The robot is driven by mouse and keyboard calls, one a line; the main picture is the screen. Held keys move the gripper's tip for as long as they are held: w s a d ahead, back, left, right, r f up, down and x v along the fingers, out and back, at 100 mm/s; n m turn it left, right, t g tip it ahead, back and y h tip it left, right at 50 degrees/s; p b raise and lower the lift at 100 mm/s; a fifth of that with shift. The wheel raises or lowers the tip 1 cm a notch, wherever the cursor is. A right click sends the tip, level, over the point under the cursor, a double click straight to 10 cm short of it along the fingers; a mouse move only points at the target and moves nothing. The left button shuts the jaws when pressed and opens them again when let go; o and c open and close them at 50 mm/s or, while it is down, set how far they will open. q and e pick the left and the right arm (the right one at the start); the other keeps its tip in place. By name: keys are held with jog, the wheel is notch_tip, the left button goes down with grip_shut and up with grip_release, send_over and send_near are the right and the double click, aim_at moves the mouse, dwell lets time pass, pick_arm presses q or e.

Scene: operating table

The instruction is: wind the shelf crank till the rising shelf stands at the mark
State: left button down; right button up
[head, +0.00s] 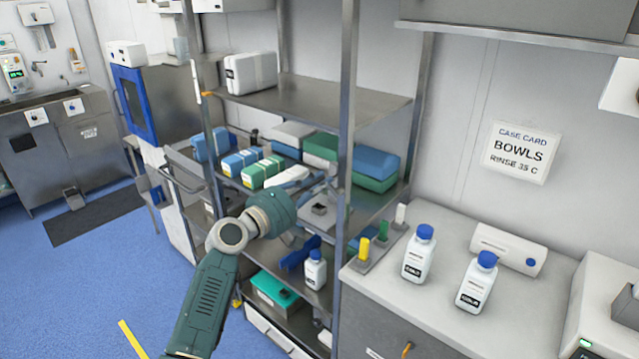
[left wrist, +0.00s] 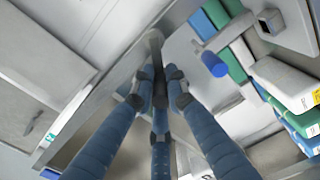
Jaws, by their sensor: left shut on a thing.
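My left gripper (head: 322,188) reaches in front of the steel shelf rack, its fingers partly hidden behind my wrist and small in the head view. In the left wrist view its blue fingers (left wrist: 158,92) close together around a dark grip on the crank (left wrist: 155,50), whose grey metal arm runs up beyond them. A middle shelf (head: 368,203) carries boxes and packs; an upper shelf (head: 320,97) is above it. I cannot tell for certain which one rises. A small orange mark (head: 207,94) sits on the left front post, about level with the upper shelf's front edge. My right gripper is not in view.
A white case (head: 250,73) stands on the upper shelf. A teal box (head: 275,292) and a white bottle (head: 315,268) are low in the rack. The counter (head: 390,283) at right holds two blue-capped bottles. The front post (head: 347,150) stands close to my gripper.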

pick_arm(q)
jog(key=shift+a+f, duration=0.15)
jog(key=shift+f, duration=0.2)
jog(key=c, duration=2)
grip_release()
jog(key=shift+o, duration=1.3)
jog(key=shift+w+a, duration=0.1)
jog(key=shift+a, duration=0.05)
jog(key=shift+r, duration=0.15)
jog(key=v, duration=1.2)
